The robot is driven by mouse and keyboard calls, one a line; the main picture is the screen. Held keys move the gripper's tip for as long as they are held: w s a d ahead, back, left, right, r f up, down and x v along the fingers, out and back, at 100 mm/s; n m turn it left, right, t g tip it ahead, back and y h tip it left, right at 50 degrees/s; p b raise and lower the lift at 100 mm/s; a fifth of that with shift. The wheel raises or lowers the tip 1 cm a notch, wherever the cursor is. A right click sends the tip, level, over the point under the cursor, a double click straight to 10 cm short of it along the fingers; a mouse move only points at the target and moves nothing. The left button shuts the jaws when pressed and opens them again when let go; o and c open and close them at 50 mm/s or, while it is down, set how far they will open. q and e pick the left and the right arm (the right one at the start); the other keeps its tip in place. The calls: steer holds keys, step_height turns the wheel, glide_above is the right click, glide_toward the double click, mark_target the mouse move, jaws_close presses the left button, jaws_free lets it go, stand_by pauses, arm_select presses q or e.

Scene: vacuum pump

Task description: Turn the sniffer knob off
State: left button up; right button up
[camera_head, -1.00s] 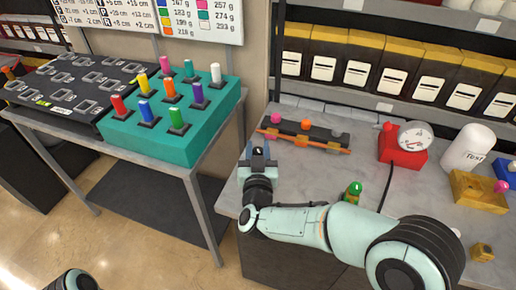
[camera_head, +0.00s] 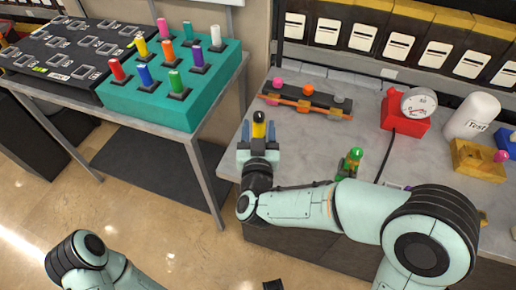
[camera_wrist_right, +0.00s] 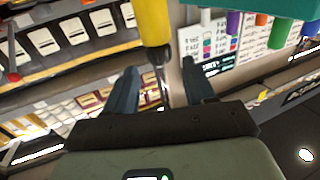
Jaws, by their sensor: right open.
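My right gripper (camera_head: 258,133) is at the left edge of the grey table, with its two fingers apart. A yellow piece with a black end (camera_head: 259,127) stands between the fingers. In the right wrist view the yellow piece (camera_wrist_right: 151,22) comes down from the top between the open fingers (camera_wrist_right: 160,82), with gaps on both sides. Behind it lies a dark bar (camera_head: 318,97) with pink (camera_head: 278,82), orange (camera_head: 307,89) and grey (camera_head: 339,98) knobs. I cannot tell which part is the sniffer knob.
A red box with a round gauge (camera_head: 419,104), a white test bottle (camera_head: 473,116) and a yellow block (camera_head: 478,158) stand at the right. A small green-topped item (camera_head: 352,163) is near my right forearm. A teal block with coloured pegs (camera_head: 203,88) is on the left table.

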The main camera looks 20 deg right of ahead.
steer(key=v, duration=0.8)
steer(key=shift+w, duration=0.1)
